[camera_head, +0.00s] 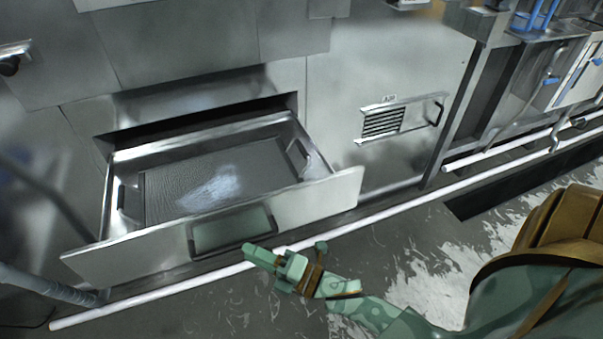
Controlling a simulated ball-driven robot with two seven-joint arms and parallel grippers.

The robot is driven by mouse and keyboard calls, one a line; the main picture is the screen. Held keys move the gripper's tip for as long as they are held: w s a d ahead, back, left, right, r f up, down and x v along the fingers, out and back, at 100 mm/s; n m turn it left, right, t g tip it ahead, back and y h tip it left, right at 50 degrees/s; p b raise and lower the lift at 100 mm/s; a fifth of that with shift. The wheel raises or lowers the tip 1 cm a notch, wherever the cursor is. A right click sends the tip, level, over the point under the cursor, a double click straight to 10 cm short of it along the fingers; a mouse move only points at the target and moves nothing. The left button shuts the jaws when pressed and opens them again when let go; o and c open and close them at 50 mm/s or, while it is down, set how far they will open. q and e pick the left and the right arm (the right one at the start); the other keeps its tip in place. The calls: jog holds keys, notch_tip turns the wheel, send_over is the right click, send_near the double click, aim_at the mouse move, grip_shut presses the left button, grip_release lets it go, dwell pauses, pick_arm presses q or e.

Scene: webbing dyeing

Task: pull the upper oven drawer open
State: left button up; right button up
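A wide steel drawer (315,203) is pulled out of the metal cabinet front at the left, with a dark gap above its back. A loop handle (232,230) sits on its front face. Inside lies a grey tray (215,180) with a handle at each end. My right gripper (262,256), green with brown bands, is in front of and just below the drawer handle, at its right end. I cannot tell whether it touches the handle, nor how far its fingers are apart. No second drawer is clearly visible. My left gripper is not in view.
A white pipe (400,208) runs low along the cabinet front, below the drawer. To the right is a flat metal panel with a vent (381,121) and a small handle (436,112). Pipes and blue fittings are at the far right. The wet-looking floor in front is mostly clear.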

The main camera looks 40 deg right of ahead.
jog(key=v, duration=1.1)
